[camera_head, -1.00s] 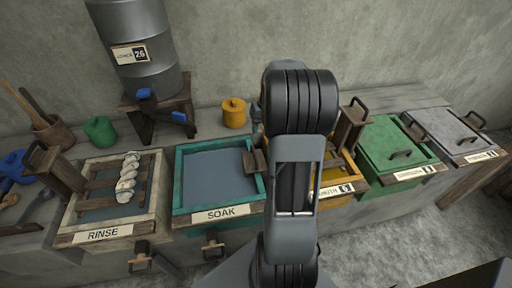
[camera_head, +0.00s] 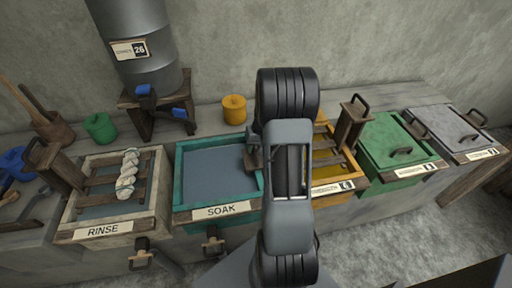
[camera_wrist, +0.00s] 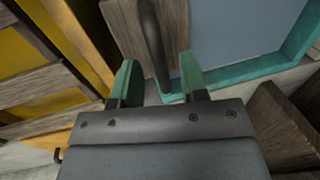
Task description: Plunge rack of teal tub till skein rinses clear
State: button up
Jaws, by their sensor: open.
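The teal tub (camera_head: 179,183), labelled SOAK, stands in the middle of the bench with flat blue-grey liquid in it; its corner also shows in the wrist view (camera_wrist: 257,68). A wooden upright of its rack (camera_head: 251,158) stands at its right side, partly behind my arm. The pale skein (camera_head: 126,178) lies across the slatted rack of the cream RINSE tub, not the teal one. In the wrist view my gripper (camera_wrist: 158,80) is open, with a dark curved handle (camera_wrist: 151,40) on a wooden block between or just beyond its fingers. My arm hides it in the head view.
Right of the teal tub are a yellow tub (camera_head: 340,184) with a rack, a green lidded tub (camera_head: 393,150) and a grey lidded tub (camera_head: 450,132). Taps stick out below the tub fronts. A metal drum (camera_head: 140,60) stands behind on a wooden stand.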

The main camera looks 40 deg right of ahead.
jog(key=shift+c, duration=0.4)
grip_shut()
notch_tip(320, 180, up, 15)
jog(key=p, duration=0.8)
jog(key=shift+o, duration=0.4)
grip_release()
notch_tip(320, 180, up, 14)
jog(key=s+d, duration=0.1)
jog(key=d, duration=0.1)
jog(key=shift+d+f, duration=0.2)
